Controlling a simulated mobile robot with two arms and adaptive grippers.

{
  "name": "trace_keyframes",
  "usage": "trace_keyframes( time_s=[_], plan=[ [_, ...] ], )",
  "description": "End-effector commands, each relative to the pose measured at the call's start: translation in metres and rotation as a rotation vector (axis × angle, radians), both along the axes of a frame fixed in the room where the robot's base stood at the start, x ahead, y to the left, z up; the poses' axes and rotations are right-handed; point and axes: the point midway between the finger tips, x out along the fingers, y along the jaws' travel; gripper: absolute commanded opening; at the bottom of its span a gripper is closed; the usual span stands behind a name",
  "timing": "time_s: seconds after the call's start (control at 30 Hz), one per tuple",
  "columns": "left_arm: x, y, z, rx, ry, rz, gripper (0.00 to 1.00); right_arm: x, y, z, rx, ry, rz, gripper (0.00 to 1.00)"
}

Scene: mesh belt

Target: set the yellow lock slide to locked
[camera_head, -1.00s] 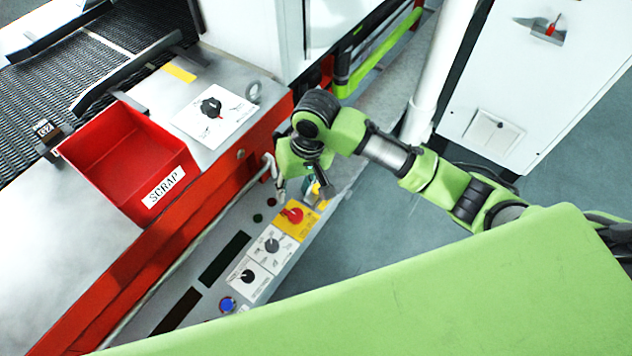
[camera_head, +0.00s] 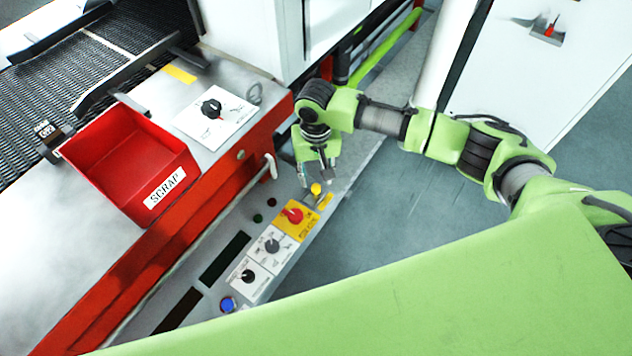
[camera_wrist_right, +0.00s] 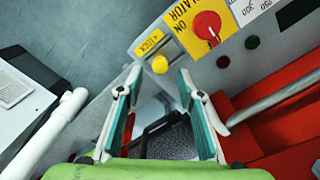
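The yellow lock slide shows as a round yellow knob (camera_head: 316,189) at the far end of the grey control panel. In the right wrist view the yellow knob (camera_wrist_right: 160,65) stands beside a yellow label reading LOCK (camera_wrist_right: 149,43). My right gripper (camera_head: 317,174) is just above and behind the knob. In the right wrist view my right gripper (camera_wrist_right: 158,88) is open, its two fingers apart and nothing between them; the knob lies just beyond the fingertips. I cannot tell whether a finger touches it. My left gripper is not in view.
Next to the knob is a red isolator switch (camera_head: 293,214) on a yellow plate. Other black knobs (camera_head: 272,245) and a blue button (camera_head: 228,304) follow along the panel. A red SCRAP bin (camera_head: 125,160) and a handrail (camera_wrist_right: 270,100) are near. The floor to the right is free.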

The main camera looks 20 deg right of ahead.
Motion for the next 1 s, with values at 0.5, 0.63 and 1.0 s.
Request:
trace_keyframes(
  time_s=[0.5,0.63,1.0],
  plan=[
    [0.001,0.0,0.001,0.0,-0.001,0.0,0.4,0.0,0.0,-0.041,0.0,-0.002,0.002,0.34],
    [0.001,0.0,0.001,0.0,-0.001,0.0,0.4,0.0,0.0,-0.041,0.0,-0.002,0.002,0.34],
    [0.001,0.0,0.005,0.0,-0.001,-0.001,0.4,-0.002,0.002,-0.039,0.0,0.0,0.002,0.0]
  ],
)
